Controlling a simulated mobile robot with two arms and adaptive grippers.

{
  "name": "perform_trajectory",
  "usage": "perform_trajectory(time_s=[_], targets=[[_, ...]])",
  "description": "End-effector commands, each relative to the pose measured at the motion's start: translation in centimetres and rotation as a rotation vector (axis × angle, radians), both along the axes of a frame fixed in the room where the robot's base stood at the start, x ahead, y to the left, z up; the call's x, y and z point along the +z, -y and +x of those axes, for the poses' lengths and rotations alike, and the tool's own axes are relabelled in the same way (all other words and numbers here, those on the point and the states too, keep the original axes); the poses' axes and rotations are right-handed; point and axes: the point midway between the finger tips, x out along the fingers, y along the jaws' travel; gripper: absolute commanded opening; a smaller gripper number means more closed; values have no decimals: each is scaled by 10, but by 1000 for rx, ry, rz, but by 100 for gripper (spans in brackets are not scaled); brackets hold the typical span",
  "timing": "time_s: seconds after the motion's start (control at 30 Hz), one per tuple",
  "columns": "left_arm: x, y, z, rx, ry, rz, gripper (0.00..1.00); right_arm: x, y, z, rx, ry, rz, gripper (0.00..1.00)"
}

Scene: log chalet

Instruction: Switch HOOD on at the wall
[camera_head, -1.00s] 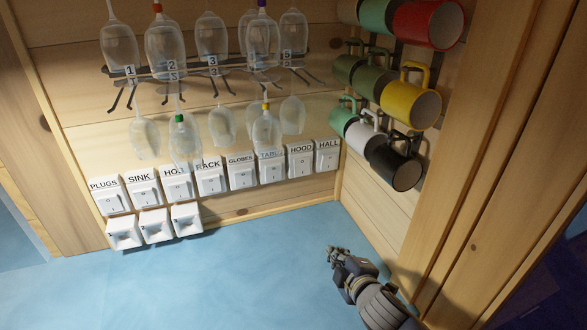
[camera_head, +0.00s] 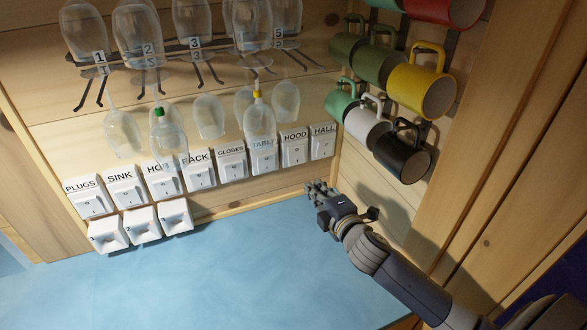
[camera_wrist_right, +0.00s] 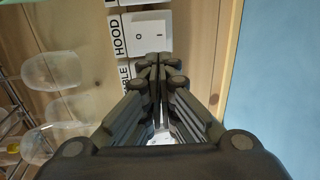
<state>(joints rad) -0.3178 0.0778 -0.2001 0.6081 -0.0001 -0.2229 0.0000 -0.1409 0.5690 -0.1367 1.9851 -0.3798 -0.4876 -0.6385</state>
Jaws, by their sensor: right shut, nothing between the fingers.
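The HOOD switch (camera_head: 294,150) is a white wall switch with a black HOOD label, in the row between TABLE and HALL. It also shows at the top of the right wrist view (camera_wrist_right: 147,35), its rocker marked O and I. My right gripper (camera_head: 313,188) is shut and empty, a little below and to the right of the HOOD switch in the head view. In the right wrist view its closed fingertips (camera_wrist_right: 158,60) appear at the lower edge of the HOOD plate; I cannot tell if they touch it. My left gripper is not in view.
Neighbouring switches are TABLE (camera_head: 263,157) and HALL (camera_head: 322,142). White sockets (camera_head: 142,224) sit below the row at left. Glasses hang above the switches, one (camera_head: 259,125) in front of TABLE. Mugs, including a black one (camera_head: 402,158), hang on the right wall. The blue counter (camera_head: 220,280) is clear.

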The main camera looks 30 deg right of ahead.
Motion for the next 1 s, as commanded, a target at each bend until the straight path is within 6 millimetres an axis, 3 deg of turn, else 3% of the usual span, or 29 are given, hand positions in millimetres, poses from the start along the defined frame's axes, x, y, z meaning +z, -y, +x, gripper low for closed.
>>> perform_trajectory(time_s=[0.33,0.7,1.0], targets=[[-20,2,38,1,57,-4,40,-11,3,56,-1,1,1,0],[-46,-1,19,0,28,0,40,-20,7,108,-1,0,0,0],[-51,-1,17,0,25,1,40,-20,7,122,0,-2,0,0]])
